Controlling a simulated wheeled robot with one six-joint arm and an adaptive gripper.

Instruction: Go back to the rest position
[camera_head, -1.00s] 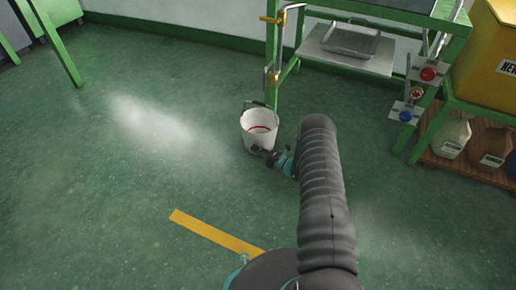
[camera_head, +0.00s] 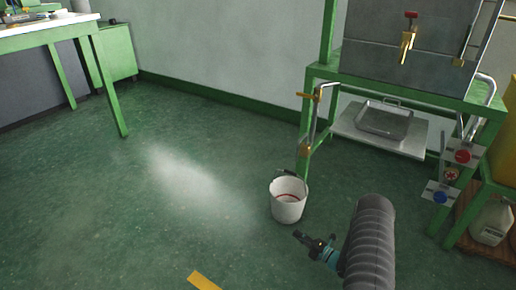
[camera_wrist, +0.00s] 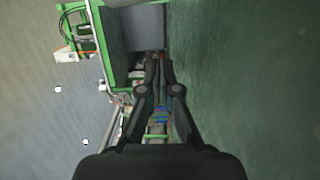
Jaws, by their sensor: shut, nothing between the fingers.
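My gripper (camera_head: 298,236) is at the end of my grey-sleeved arm, at the lower right of the head view. It is above the green floor, just below and in front of the white bucket (camera_head: 287,206) in the picture, apart from it. In the wrist view my gripper (camera_wrist: 160,62) points out with its dark fingers together and nothing between them. The bucket stands upright on the floor with its dark handle at the rim and a reddish ring inside.
A green frame stand (camera_head: 310,130) holds a metal tank with a brass tap (camera_head: 407,45) and a shelf with a metal tray (camera_head: 384,120). Red and blue buttons (camera_head: 463,156) are at the right, near a white jug (camera_head: 492,222). A green table (camera_head: 60,32) stands far left. The floor between is clear.

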